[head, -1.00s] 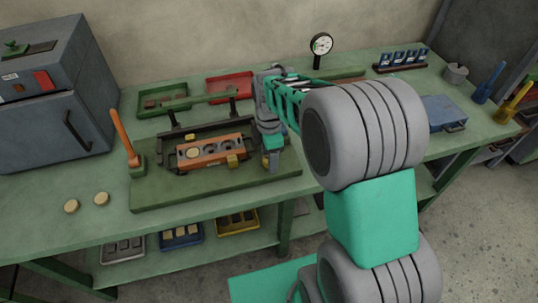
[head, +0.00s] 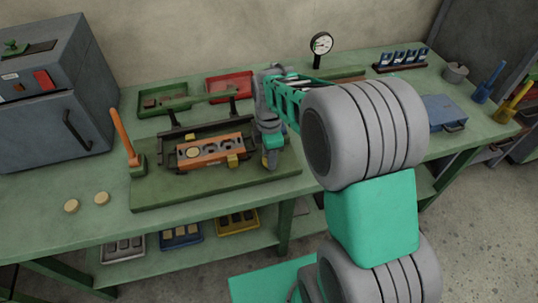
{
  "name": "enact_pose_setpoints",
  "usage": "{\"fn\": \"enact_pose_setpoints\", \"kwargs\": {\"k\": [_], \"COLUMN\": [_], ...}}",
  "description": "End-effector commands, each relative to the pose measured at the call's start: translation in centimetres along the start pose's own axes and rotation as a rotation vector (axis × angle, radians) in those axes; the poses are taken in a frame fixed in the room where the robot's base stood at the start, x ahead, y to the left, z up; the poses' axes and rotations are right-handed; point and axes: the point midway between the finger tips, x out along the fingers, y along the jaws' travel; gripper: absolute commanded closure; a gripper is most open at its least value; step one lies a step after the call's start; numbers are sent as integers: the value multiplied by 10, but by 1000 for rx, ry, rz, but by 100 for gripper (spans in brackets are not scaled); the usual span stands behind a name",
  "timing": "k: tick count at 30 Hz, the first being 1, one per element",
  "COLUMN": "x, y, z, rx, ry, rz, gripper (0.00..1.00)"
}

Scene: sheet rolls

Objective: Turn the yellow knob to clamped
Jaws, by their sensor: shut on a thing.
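The green fixture board (head: 165,195) lies on the bench and carries a dark frame with an orange block (head: 208,150) in it. The block has a row of round holes, with a pale disc (head: 193,153) at the left one. A small yellow piece (head: 233,160) sits at its front right edge. My gripper (head: 270,160) points down at the right end of the fixture. It is shut on the yellow knob (head: 265,162), of which only a sliver shows. The knob's angle and any markings are hidden or too small to read.
An orange-handled lever (head: 124,138) stands at the fixture's left. Two pale discs, one here (head: 71,206), lie on the bench's left front. A green tray (head: 163,100), a red tray (head: 229,87) and a dial gauge (head: 321,44) are behind. A blue box (head: 444,112) is at right.

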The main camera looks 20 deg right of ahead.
Motion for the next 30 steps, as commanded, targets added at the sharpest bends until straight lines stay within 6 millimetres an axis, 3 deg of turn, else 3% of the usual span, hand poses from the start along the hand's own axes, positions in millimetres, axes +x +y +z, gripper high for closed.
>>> {"fn": "enact_pose_setpoints", "kwargs": {"k": [14,30], "x": [0,-1], "y": [0,0], "z": [0,0], "rx": [153,644], "ry": [0,0], "rz": [0,1], "gripper": [100,100]}}
